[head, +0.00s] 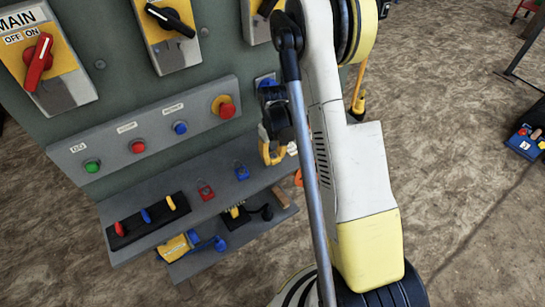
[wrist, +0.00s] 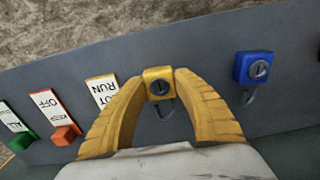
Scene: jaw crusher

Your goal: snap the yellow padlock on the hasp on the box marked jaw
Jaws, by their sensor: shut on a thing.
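The yellow padlock (wrist: 159,84) is between the yellow fingertips of my gripper (wrist: 159,82) in the wrist view, its keyhole face toward the camera. My gripper is shut on it. Its shackle shows partly below the body. I cannot tell whether it still touches the grey shelf. In the head view my gripper (head: 272,153) is low at the right end of the panel's upper shelf, and the padlock is not clearly visible there. Switch boxes line the panel's top; one (head: 55,60) reads MAIN. No jaw marking is readable, and my arm partly covers the right side.
A blue padlock (wrist: 253,68) sits beside my gripper on the shelf (head: 150,195); a red padlock (head: 206,190) is further left. Tags (wrist: 50,110) stand left of the fingers in the wrist view. A button box (head: 150,137) juts out above the shelf.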

